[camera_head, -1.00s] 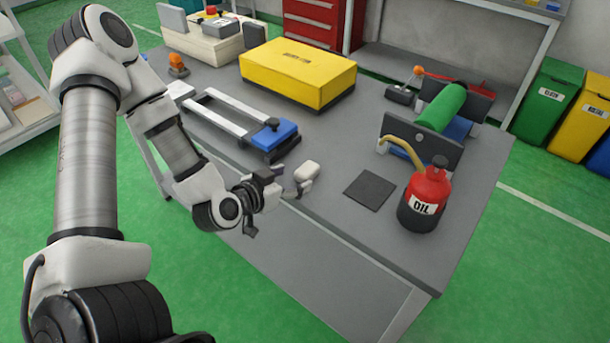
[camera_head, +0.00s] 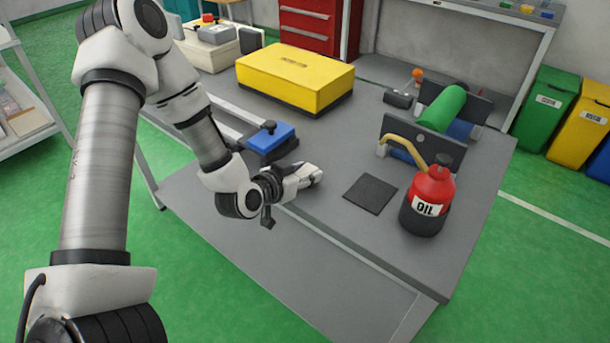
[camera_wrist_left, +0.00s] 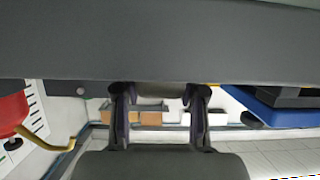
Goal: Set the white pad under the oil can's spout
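The white pad (camera_head: 313,174) lies on the near edge of the grey bench, partly hidden by my left gripper (camera_head: 299,180), whose fingers are around or right beside it. In the left wrist view the gripper (camera_wrist_left: 160,98) has its two dark fingers apart, and the pad is not clearly visible between them. The red and black oil can (camera_head: 428,200) stands upright at the right of the bench. Its yellow spout (camera_head: 403,145) points left. A dark square mat (camera_head: 370,194) lies flat left of the can. My right gripper is not in view.
A blue clamp block (camera_head: 271,137) on a rail frame stands just behind my left gripper. A yellow box (camera_head: 295,80) is farther back. Dark upright plates with a green roll (camera_head: 443,107) stand behind the can. The bench between the pad and the mat is clear.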

